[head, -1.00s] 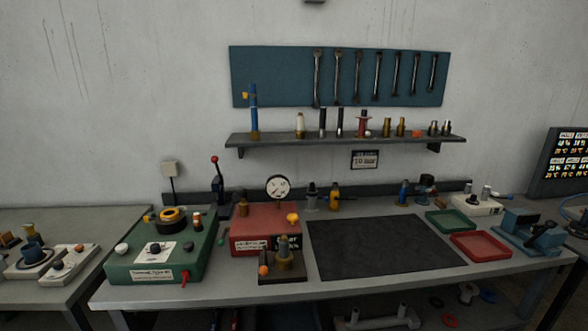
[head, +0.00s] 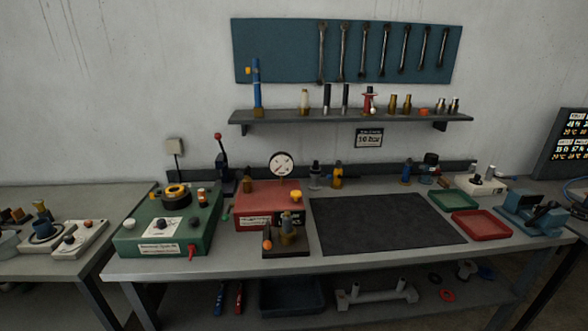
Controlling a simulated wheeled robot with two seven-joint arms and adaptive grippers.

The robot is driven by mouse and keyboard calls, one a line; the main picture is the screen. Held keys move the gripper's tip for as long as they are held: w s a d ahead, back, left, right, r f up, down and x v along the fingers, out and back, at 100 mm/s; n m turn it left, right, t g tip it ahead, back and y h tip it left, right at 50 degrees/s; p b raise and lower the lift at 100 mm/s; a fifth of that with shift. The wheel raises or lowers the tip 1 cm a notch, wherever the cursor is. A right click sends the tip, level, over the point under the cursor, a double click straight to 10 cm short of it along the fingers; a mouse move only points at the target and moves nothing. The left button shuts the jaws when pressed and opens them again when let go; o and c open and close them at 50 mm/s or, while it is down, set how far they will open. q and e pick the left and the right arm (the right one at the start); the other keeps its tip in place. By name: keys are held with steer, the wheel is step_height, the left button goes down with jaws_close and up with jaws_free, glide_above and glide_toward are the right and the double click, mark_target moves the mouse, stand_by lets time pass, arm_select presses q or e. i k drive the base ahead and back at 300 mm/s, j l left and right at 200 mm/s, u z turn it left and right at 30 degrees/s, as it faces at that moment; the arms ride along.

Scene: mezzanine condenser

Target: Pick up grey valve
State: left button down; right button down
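A small grey valve-like fitting with a dark top (head: 315,175) stands upright at the back of the workbench, behind the black mat (head: 385,222). It is the likeliest grey valve, but it is too small to be sure. A yellow fitting (head: 337,176) stands just to its right. Neither of my grippers shows in the head view.
A red box (head: 262,217) with a gauge (head: 281,165) stands left of the mat, and a green box (head: 150,240) farther left. Green (head: 453,200) and red (head: 481,224) trays lie right. A shelf (head: 350,117) hangs above. The mat is clear.

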mark_target(288, 230)
steer(key=i+l+u, duration=0.4)
steer(key=l, duration=0.2)
steer(key=i+l+u, duration=0.2)
steer(key=l, duration=0.15)
steer(key=l+u, duration=0.2)
steer(key=l, duration=0.2)
steer(key=i+l+u, duration=0.2)
steer(key=l, duration=0.2)
steer(key=l+u, duration=0.2)
steer(key=l, duration=0.2)
